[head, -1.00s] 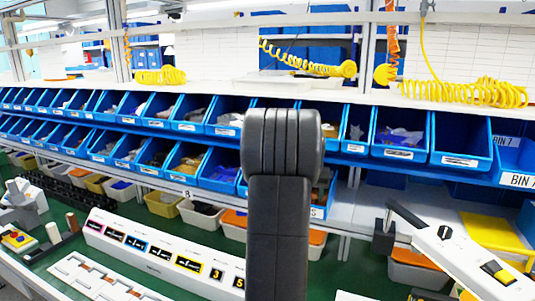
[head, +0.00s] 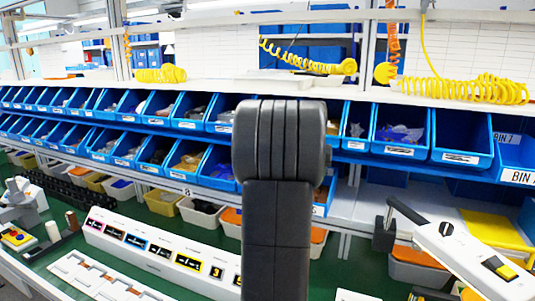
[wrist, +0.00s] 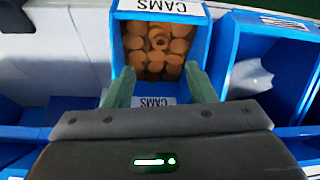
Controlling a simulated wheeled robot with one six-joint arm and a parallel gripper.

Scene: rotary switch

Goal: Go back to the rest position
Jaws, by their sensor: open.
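My gripper (wrist: 158,82) is open and empty, with two green fingers spread apart in the wrist view. It faces a blue bin (wrist: 206,45) marked CAMS that holds orange round parts (wrist: 155,48), seen between and beyond the fingers. I cannot tell how far the fingers are from the bin. In the head view my dark arm stands upright in the middle and the gripper is hidden. A white box with a black rotary knob (head: 446,229) and a yellow-and-black switch (head: 499,267) is at the right, apart from my arm.
Rows of blue bins (head: 401,151) line the back. A long white panel with coloured labels (head: 160,253) lies at the left on the green bench top. Yellow coiled hoses (head: 470,92) hang above. A yellow tray (head: 490,228) is at the right.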

